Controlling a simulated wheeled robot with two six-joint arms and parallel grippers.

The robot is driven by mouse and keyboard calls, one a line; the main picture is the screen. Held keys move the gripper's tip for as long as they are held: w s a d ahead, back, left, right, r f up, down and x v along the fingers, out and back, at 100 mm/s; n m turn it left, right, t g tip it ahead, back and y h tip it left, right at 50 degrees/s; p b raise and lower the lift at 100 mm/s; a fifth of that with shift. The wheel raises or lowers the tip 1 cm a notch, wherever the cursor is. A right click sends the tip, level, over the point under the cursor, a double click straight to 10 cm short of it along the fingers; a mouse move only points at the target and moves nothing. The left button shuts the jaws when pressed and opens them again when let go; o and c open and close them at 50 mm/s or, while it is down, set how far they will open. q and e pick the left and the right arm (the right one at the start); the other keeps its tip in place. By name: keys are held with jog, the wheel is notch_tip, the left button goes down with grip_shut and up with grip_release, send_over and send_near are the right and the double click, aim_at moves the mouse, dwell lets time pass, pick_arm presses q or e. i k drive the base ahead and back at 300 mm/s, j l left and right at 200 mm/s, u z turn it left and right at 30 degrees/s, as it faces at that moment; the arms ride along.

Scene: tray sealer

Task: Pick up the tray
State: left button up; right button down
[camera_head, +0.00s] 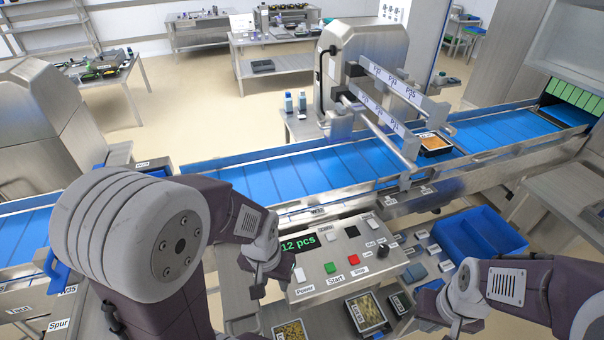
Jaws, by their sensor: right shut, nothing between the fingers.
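A black tray with orange-brown contents (434,144) sits on the blue conveyor, right of the sealer's bars. Below the control panel, a black-rimmed tray with pale contents (367,313) and another with yellowish contents (290,330) lie on a lower surface. A smaller dark tray (399,303) lies beside them. My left gripper (262,284) hangs beside the left edge of the control panel, apart from the trays. Its jaw opening is not clear. My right gripper (432,312) is shut and empty, right of the lower trays. No tray is in either gripper.
The control panel (340,262) with a green "12 pcs" display stands between my grippers. A blue bin (478,240) stands at right. The blue conveyor (290,172) runs across, under the sealing machine (365,62). Work tables stand behind on open floor.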

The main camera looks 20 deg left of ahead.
aim_at(433, 145)
jog(key=k+l+u, duration=0.1)
jog(key=l+u, duration=0.1)
jog(key=l, duration=0.25)
jog(key=l+u, duration=0.3)
jog(key=l, duration=0.35)
jog(key=l+u, duration=0.25)
jog(key=l, duration=0.45)
jog(key=k+l+u, duration=0.15)
jog(key=l+u, duration=0.15)
jog(key=l, duration=0.35)
jog(key=i+l+u, duration=0.2)
jog(key=l, duration=0.2)
jog(key=i+l+u, duration=0.2)
jog(key=l, duration=0.2)
jog(key=l+u, duration=0.2)
jog(key=l, duration=0.2)
jog(key=i+l+u, duration=0.2)
jog(key=l, duration=0.25)
jog(key=i+l+u, duration=0.2)
jog(key=k, duration=0.05)
